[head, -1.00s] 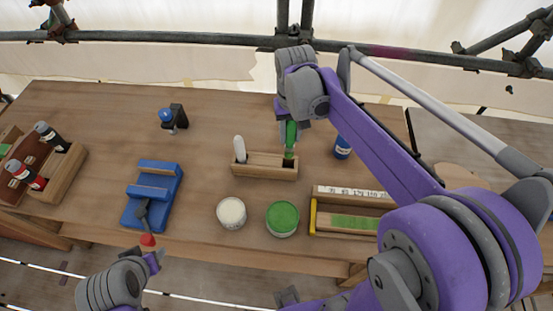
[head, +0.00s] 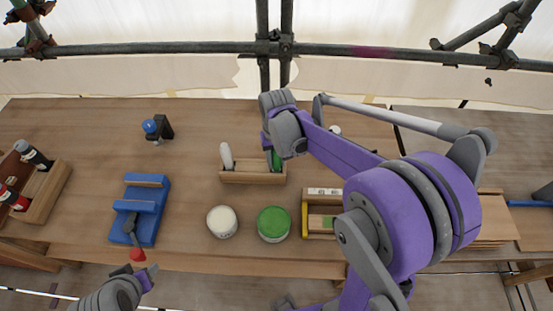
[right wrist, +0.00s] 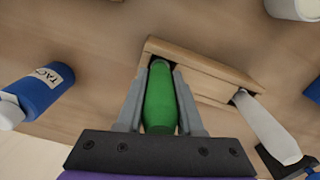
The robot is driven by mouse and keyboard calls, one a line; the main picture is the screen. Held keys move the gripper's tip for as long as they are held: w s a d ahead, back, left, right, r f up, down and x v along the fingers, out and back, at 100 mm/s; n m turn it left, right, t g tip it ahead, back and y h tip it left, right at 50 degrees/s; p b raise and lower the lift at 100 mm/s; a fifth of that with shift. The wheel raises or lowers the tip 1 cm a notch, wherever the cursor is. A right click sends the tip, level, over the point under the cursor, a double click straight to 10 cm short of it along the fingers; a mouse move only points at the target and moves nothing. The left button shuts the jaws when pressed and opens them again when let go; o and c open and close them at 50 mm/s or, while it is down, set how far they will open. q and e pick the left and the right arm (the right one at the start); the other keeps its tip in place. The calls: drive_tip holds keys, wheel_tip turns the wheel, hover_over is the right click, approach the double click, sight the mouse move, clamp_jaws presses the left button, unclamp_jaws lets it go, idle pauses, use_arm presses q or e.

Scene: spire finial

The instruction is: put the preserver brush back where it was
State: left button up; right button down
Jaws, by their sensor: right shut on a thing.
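The green-handled brush (head: 276,160) stands at the right end of a wooden holder (head: 250,178). My right gripper (right wrist: 160,80) is shut on its green handle (right wrist: 161,100). In the right wrist view the handle's far end meets the dark slot of the holder (right wrist: 205,84); the bristles are hidden. A white-handled brush (head: 227,156) stands in the holder's other end. In the head view my right wrist hides the fingers. My left gripper (head: 147,277) is at the bottom left, near a red knob (head: 137,254); its jaws are unclear.
A white tin (head: 222,222) and a green tin (head: 273,224) stand in front of the holder. A blue clamp-like device (head: 140,210) is left. A wooden tray (head: 305,218) is right, partly behind my arm.

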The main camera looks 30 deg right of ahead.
drive_tip(key=shift+f, duration=0.2)
drive_tip(key=c, duration=0.6)
unclamp_jaws()
drive_tip(key=shift+o, duration=0.2)
drive_tip(key=shift+r, duration=0.1)
drive_tip(key=shift+r, duration=0.3)
wheel_tip(320, 180, up, 11)
drive_tip(key=shift+r+p, duration=0.1)
drive_tip(key=shift+p, duration=0.35)
drive_tip(key=shift+s+a+r, duration=0.1)
drive_tip(key=shift+s+r, duration=0.05)
drive_tip(key=s+a+f+n+t, duration=0.1)
drive_tip(key=s+a+f+t, duration=0.1)
drive_tip(key=s, duration=0.2)
drive_tip(key=s+a+f+n+t, duration=0.1)
drive_tip(key=s+a+f+t, duration=0.1)
drive_tip(key=s, duration=0.3)
drive_tip(key=s+a+f+n+t, duration=0.1)
drive_tip(key=s+a+f, duration=0.1)
drive_tip(key=s+f, duration=0.1)
drive_tip(key=shift+s+a+t, duration=0.3)
drive_tip(key=shift+s+t, duration=0.1)
drive_tip(key=shift+s, duration=0.35)
